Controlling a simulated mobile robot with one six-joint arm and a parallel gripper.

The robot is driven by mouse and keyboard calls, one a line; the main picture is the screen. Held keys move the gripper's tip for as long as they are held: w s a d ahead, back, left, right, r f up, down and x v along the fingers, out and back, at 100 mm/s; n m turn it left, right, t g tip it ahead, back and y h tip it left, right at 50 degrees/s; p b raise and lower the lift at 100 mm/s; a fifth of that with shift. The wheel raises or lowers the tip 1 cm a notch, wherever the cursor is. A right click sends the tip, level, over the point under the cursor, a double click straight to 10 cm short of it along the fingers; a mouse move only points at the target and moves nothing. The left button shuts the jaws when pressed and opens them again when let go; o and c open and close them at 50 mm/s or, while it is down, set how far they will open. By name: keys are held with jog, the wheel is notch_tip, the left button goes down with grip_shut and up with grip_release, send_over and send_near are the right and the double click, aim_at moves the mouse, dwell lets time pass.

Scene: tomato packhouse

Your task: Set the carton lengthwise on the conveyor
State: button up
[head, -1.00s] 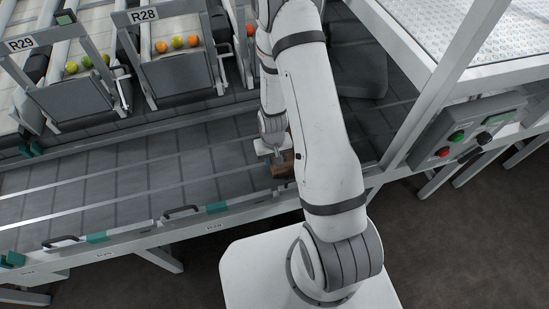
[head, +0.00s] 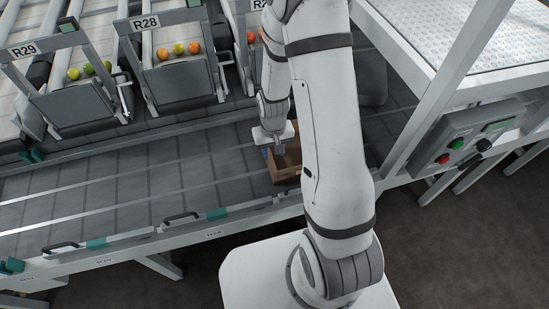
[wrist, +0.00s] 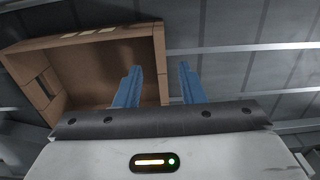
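The carton (head: 285,172) is an open brown box at the near side of the grey conveyor (head: 150,172), partly hidden by my arm in the head view. In the wrist view the open carton (wrist: 90,40) fills the upper left, and I see into its empty inside. My gripper (wrist: 160,78) has two blue fingers standing apart, on either side of the carton's right wall. A gap shows beside that wall, so they do not look closed on it. In the head view my gripper (head: 277,140) is just above the carton; its fingertips are hard to make out.
Chutes marked R29 (head: 22,50) and R28 (head: 144,22), with tomatoes, line the far side. A low rail (head: 150,233) with handles and green blocks runs along the near edge. A control box (head: 470,140) and frame post stand right. The belt to the left is clear.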

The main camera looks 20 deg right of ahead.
jog(key=s+r+t, duration=0.1)
jog(key=s+r, duration=0.1)
jog(key=r, duration=0.7)
jog(key=s+r, duration=0.2)
jog(key=r, duration=0.6)
jog(key=s+r+t, duration=0.1)
jog(key=s+r, duration=0.9)
jog(key=shift+d+r+t, duration=0.2)
jog(key=shift+r+t, duration=0.05)
jog(key=shift+t, duration=0.05)
jog(key=shift+r, duration=0.15)
jog(key=shift+d, duration=0.1)
